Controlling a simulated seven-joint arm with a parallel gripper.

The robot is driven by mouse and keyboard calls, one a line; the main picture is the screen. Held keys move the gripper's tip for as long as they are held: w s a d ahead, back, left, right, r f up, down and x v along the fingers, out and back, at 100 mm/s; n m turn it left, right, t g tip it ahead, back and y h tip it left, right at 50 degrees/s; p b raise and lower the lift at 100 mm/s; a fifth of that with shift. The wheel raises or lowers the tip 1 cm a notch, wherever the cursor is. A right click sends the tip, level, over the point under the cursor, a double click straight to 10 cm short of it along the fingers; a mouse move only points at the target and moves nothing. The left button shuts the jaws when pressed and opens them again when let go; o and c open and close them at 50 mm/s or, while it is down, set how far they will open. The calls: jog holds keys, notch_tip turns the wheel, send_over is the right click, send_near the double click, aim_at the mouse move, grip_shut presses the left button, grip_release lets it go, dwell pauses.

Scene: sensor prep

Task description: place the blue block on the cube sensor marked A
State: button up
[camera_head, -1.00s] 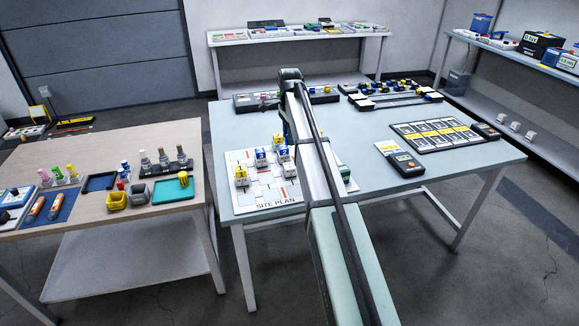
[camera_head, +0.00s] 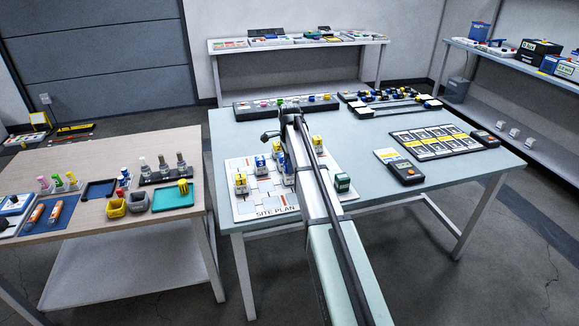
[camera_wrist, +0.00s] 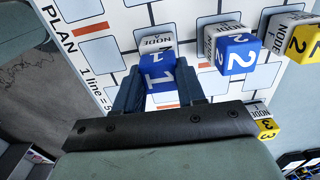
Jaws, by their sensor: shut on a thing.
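In the wrist view the blue block (camera_wrist: 159,73), marked 1, is between the fingers of my gripper (camera_wrist: 158,86), which is shut on it. The cube sensor marked A (camera_wrist: 154,41), white with "NODE A" on its face, shows just beyond the block's upper edge. The block overlaps this cube in the picture and seems to be on it or just above it; contact cannot be told. In the head view my arm hides the fingers and the held block.
Another blue block (camera_wrist: 238,54), marked 2, sits on a cube to the right. Yellow blocks (camera_wrist: 302,43) on cubes stand further right. The site plan board (camera_head: 254,202) lies beneath.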

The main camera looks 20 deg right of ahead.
jog(key=shift+f, duration=0.45)
jog(key=shift+f, duration=0.1)
jog(key=o, duration=1)
jog(key=shift+o, duration=0.2)
notch_tip(320, 180, up, 12)
